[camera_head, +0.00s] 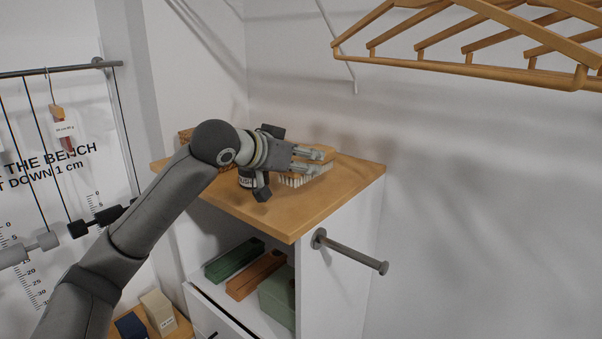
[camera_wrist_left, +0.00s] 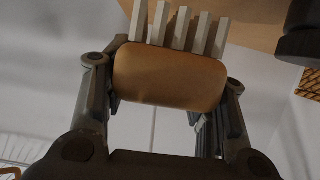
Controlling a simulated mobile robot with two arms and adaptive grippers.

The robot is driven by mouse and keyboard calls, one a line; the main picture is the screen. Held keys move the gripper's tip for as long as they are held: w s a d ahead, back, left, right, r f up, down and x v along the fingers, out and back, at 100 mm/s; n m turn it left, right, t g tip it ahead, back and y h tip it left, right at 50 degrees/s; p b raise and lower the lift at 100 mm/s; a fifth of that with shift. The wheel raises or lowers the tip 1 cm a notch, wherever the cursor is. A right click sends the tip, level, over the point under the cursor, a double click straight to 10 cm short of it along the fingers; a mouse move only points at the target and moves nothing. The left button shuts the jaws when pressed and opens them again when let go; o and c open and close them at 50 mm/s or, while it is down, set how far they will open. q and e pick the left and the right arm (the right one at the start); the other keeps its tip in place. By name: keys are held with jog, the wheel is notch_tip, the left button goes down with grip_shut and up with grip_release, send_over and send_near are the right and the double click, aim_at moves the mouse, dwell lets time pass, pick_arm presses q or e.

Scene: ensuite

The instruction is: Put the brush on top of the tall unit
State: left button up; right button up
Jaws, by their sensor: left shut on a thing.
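The brush (camera_head: 318,155) has a tan wooden body and pale bristles that point down in the head view. My left gripper (camera_head: 306,160) is shut on its wooden body, just over the wooden top of the tall unit (camera_head: 300,217). The bristles are at or very near that top; I cannot tell whether they touch it. In the left wrist view, the brush's rounded wooden body (camera_wrist_left: 168,75) sits between the two fingers, with thick white bristle tufts beside the wooden top. My right gripper is not in view.
A peg (camera_head: 350,252) juts from the unit's side. Wooden hangers (camera_head: 470,62) hang above right. The top's front right corner is clear.

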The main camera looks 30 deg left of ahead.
pick_arm(q)
jog(key=shift+w+a+f, duration=0.1)
jog(key=shift+w+f, duration=0.05)
jog(key=shift+f, duration=0.1)
jog(key=f, duration=0.2)
jog(key=shift+w+f+p, duration=0.25)
jog(key=shift+f+p, duration=0.05)
jog(key=shift+f, duration=0.1)
jog(key=shift+a+f, duration=0.1)
jog(key=shift+f, duration=0.3)
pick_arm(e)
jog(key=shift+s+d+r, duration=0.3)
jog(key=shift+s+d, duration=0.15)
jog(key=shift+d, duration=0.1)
pick_arm(q)
jog(key=shift+f, duration=0.15)
jog(key=o, duration=0.8)
jog(key=shift+c, duration=0.2)
jog(key=o, duration=0.4)
jog(key=shift+c, duration=0.2)
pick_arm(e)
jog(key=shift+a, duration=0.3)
